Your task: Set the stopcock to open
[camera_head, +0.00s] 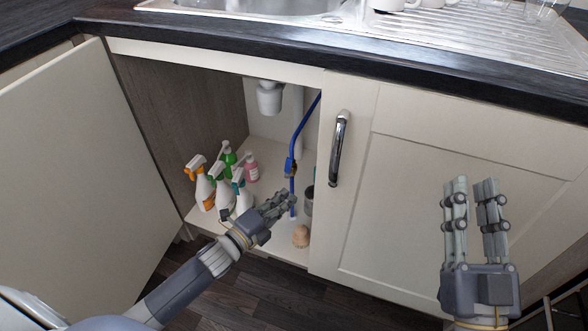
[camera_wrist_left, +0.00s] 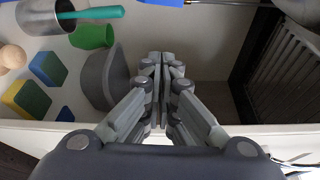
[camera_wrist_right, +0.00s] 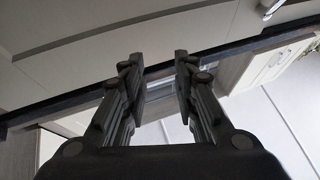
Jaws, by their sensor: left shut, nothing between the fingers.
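A blue strip, likely the pipe, crosses the top edge of that view. My right gripper (camera_head: 474,188) is open and empty before the closed right door.
Several spray bottles (camera_head: 219,188) and a pink bottle (camera_head: 251,170) stand left of my left gripper. A round wooden-topped brush (camera_head: 301,236) sits at the cupboard's front. The left wrist view shows sponges (camera_wrist_left: 26,98), a metal cup (camera_wrist_left: 44,32) and a grey container (camera_wrist_left: 110,78).

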